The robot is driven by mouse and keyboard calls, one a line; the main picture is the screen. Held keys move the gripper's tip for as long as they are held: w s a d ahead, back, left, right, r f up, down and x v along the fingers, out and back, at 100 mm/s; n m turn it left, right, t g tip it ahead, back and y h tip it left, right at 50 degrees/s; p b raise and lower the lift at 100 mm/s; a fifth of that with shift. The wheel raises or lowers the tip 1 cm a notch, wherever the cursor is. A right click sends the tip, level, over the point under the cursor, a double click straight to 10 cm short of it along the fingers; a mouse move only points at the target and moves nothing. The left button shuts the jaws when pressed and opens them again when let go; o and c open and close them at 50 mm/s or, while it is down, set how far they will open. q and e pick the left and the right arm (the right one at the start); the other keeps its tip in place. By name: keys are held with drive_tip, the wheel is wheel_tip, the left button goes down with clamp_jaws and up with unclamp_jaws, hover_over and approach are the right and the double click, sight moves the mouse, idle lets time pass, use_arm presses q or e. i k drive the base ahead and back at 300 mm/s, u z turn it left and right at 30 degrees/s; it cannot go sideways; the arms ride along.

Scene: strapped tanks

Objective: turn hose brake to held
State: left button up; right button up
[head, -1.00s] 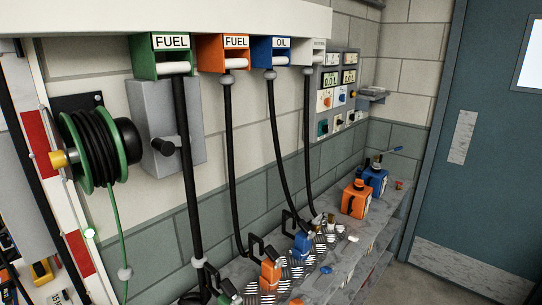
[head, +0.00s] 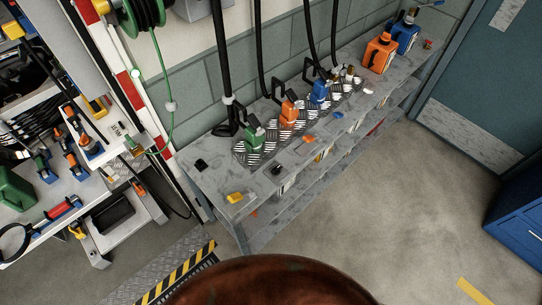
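A green hose reel (head: 146,14) with dark coils shows at the top left of the head view, cut off by the upper edge. A yellow knob (head: 102,6) sits at its left side, also at the upper edge. No part is legibly marked as the hose brake, and I cannot tell its setting. A thin green hose (head: 160,68) hangs down from the reel, with a pale ball (head: 170,106) on it. Neither of my grippers is in view.
A grey bench (head: 205,175) along the wall carries several nozzles and an orange can (head: 380,52). A cluttered tool bench (head: 75,188) stands at left. A reddish-brown rounded surface (head: 270,285) fills the bottom middle. The floor (head: 370,205) at right is mostly clear.

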sight(276, 171)
drive_tip(key=u, duration=1.95)
drive_tip(key=k, duration=1.25)
drive_tip(key=z, duration=2.2)
